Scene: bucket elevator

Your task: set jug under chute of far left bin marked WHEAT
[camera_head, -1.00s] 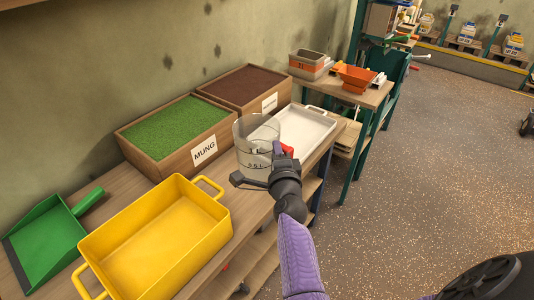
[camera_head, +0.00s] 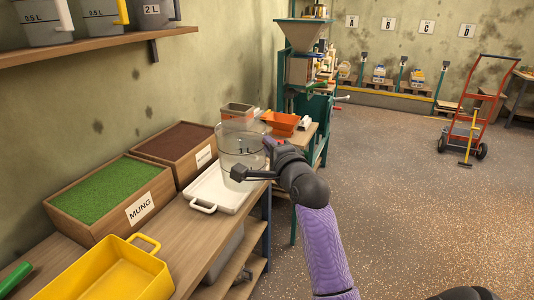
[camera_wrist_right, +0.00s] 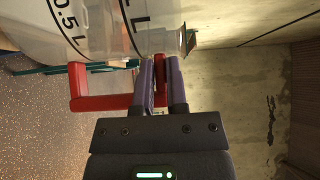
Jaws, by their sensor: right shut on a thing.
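The clear jug (camera_head: 240,150), marked 1 L, is held upright above the far end of the white tray in the head view. Its clear wall (camera_wrist_right: 100,25) and red handle (camera_wrist_right: 105,102) show in the right wrist view, with 0.5 L and 1 L marks. My right gripper (camera_head: 268,150) is shut on the red handle; its purple fingers (camera_wrist_right: 162,85) show in the wrist view. The jug looks empty. My left gripper is not in view. No bin or chute marked WHEAT can be made out.
The bench holds a yellow tray (camera_head: 113,282), a box marked MUNG (camera_head: 98,237), a brown-filled box (camera_head: 205,168) and a white tray (camera_head: 203,208). A green-hoppered machine (camera_head: 303,38) and an orange container (camera_head: 283,122) stand beyond. Floor on the right is open, with a red hand truck (camera_head: 488,100).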

